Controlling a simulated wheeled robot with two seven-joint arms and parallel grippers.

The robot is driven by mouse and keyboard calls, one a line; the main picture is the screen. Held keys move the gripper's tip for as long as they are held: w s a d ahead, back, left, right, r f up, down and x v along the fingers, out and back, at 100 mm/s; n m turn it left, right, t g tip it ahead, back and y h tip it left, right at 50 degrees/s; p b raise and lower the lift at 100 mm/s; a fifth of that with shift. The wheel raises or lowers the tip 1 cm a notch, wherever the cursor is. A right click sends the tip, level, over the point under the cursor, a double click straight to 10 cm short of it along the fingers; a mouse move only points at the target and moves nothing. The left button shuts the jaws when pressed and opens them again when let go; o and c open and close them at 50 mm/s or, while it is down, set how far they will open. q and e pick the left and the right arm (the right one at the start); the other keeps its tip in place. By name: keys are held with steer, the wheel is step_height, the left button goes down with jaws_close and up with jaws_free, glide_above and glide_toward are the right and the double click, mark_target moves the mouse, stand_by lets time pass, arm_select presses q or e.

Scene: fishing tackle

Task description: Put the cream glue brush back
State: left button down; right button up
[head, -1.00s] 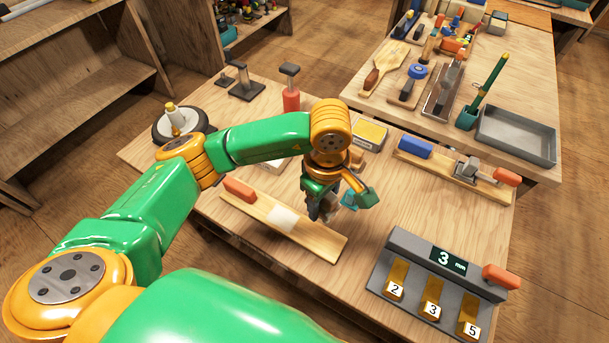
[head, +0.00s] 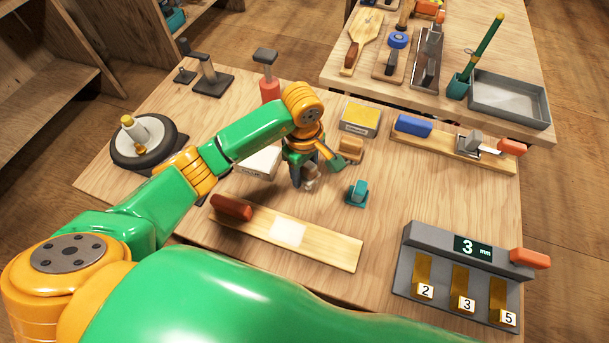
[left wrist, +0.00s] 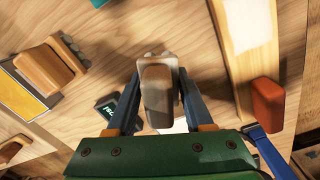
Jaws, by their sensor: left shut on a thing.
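My left gripper (left wrist: 155,98) is shut on a small block-shaped brush, which I take for the cream glue brush (left wrist: 157,88). It has a rounded brownish handle over a paler grey-beige base, and its colour is dulled by shade. In the head view my left gripper (head: 306,184) points down over the middle of the table, and the brush shows only as a small pale patch between the fingers. A white box (head: 258,163) stands behind and left of the gripper, partly hidden by my arm. My right gripper is not in view.
A teal brush (head: 357,192) stands right of the gripper. An orange-brown brush (head: 350,149) stands by a yellow-topped box (head: 360,118). A board with a red-brown handle (head: 288,234) lies in front. A grey gauge (head: 465,265) is at front right.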

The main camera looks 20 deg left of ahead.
mark_target(305, 179)
arm_select(q)
step_height(305, 179, down, 3)
steer(key=shift+s+d+r+p, duration=0.1)
steer(key=shift+r+p, duration=0.05)
steer(key=shift+p, duration=0.45)
steer(key=shift+f+b, duration=0.35)
steer(key=shift+f, duration=0.05)
steer(key=shift+c, duration=1.4)
jaws_free()
steer(key=shift+r, duration=0.1)
steer(key=shift+r+p, duration=0.3)
step_height(305, 179, up, 12)
steer(key=shift+f+b, duration=0.1)
steer(key=shift+b, duration=0.65)
steer(key=shift+s, duration=0.1)
steer(key=shift+f, duration=0.1)
